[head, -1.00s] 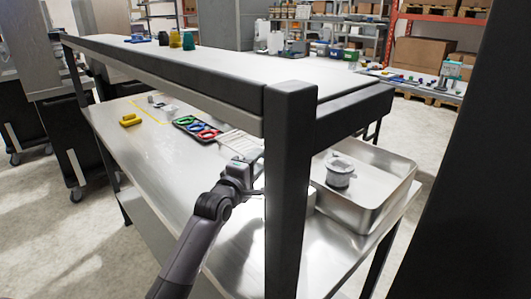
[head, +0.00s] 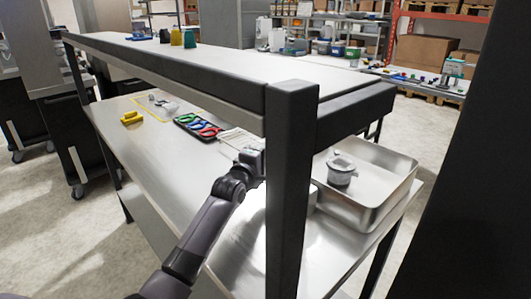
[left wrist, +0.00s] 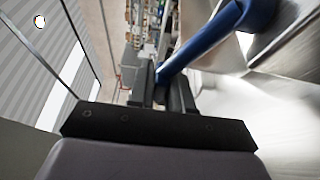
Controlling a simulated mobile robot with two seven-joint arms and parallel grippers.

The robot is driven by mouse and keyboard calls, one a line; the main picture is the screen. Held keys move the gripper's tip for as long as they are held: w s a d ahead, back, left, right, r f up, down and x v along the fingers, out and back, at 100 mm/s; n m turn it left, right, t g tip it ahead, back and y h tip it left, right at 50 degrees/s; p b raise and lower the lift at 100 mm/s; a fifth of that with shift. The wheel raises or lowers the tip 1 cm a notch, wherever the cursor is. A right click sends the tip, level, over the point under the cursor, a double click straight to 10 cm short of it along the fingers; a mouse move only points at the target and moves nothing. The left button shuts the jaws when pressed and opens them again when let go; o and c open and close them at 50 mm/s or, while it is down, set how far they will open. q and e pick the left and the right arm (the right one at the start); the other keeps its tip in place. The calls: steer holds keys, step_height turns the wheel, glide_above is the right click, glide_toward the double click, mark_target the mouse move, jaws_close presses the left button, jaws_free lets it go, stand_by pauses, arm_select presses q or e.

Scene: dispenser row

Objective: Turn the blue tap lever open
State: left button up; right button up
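The blue tap lever (left wrist: 212,38) fills the upper right of the left wrist view, running diagonally down to my left gripper (left wrist: 162,85). Its lower end meets the fingertips. The two dark fingers are close together, and I cannot tell whether the lever is pinched between them or only touches them. In the head view my left arm reaches over the metal table, and its fingers are hidden behind a dark post. The tap lever cannot be made out in the head view. My right gripper is not in view.
A dark post (head: 291,190) carries a long raised shelf (head: 215,62) above the metal table (head: 150,160). A metal basin (head: 385,195) holding a grey lidded pot (head: 341,170) is right of the post.

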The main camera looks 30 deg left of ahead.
arm_select(q)
jaws_close()
steer(key=shift+w+d+m+h+b, duration=0.2)
steer(key=shift+w+m+h+b, duration=0.35)
steer(key=shift+h+b, duration=0.45)
steer(key=m+h+b, duration=0.1)
steer(key=b, duration=0.1)
steer(key=w+m+h+b, duration=0.1)
steer(key=b, duration=0.1)
steer(key=shift+d+r+h+b, duration=0.15)
steer(key=shift+d+h+b, duration=0.2)
steer(key=shift+h, duration=0.05)
steer(key=o, duration=0.7)
jaws_free()
steer(key=shift+c, duration=0.2)
steer(key=shift+s, duration=0.15)
